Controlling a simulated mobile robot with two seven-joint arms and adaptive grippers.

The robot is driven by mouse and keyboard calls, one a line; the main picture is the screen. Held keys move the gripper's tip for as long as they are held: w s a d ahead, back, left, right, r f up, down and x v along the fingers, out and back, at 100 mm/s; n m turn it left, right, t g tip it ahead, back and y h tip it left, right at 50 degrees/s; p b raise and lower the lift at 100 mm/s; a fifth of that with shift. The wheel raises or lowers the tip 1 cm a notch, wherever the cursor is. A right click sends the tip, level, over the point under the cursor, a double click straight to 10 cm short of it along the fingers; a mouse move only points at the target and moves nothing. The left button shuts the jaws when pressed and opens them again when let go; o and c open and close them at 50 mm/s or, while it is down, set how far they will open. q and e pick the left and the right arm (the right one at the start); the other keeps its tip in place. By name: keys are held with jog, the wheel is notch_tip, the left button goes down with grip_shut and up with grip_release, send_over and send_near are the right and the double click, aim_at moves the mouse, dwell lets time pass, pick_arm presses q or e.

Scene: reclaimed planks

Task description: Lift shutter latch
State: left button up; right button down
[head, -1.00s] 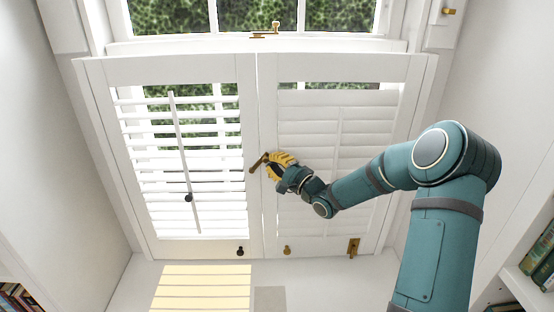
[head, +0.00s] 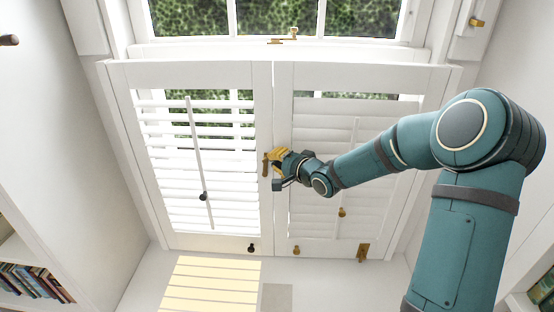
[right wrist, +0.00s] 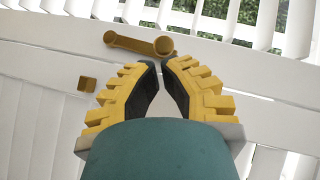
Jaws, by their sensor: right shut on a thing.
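The shutter latch (head: 266,165) is a small brass bar at the meeting edges of the two white shutter panels. It stands about upright in the head view. In the right wrist view the latch (right wrist: 135,43) is a bar with a round cup at each end, right at my fingertips. My right gripper (head: 275,158), with yellow ridged fingers, is shut on the latch. Its tips (right wrist: 161,62) nearly meet in the right wrist view, and the exact contact is partly hidden. A small brass block (right wrist: 87,84) sits on the white frame nearby. My left gripper is not in view.
The left panel (head: 195,165) has open slats and a tilt rod; the right panel's slats (head: 325,135) look mostly shut. Small knobs (head: 251,248) and a brass hinge-like piece (head: 363,252) line the bottom rail. Bookshelves stand at both sides.

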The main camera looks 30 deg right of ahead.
jog(key=v, duration=1.1)
jog(key=shift+s, duration=0.2)
